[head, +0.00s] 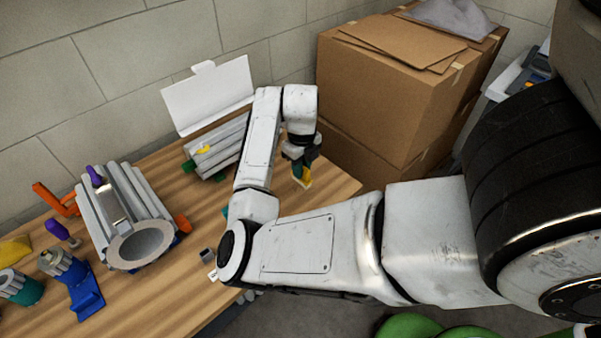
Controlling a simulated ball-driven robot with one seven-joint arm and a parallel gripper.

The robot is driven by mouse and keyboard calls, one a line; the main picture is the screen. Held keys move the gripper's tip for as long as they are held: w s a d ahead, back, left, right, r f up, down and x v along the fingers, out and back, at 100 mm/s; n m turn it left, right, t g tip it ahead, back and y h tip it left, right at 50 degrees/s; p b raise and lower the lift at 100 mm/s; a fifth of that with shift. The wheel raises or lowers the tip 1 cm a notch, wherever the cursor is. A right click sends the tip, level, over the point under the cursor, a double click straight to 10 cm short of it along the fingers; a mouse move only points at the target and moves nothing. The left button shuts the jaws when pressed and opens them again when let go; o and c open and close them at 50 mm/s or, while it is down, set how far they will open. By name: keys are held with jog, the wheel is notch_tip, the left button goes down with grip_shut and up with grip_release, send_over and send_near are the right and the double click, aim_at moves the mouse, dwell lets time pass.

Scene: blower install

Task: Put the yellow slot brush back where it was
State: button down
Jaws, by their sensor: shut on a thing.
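My gripper (299,160) is at the end of my white arm, above the right end of the wooden table. It is small and dark in the head view, pointing down. Whether the brush touches the tabletop, I cannot tell. My arm hides part of the table to the left of the gripper.
A grey ribbed block (217,148) with a white panel (211,94) behind it stands left of my arm. A large grey ribbed housing (140,245) and purple, orange and blue parts fill the table's left. Cardboard boxes (375,100) stand close behind the gripper.

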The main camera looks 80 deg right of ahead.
jog(key=shift+w+d+f, duration=0.15)
jog(key=shift+w+f, duration=0.05)
jog(key=shift+f, duration=0.1)
jog(key=shift+f+p, duration=0.5)
jog(key=shift+f, duration=1.05)
jog(key=shift+f, duration=0.1)
jog(key=c, duration=1)
grip_release()
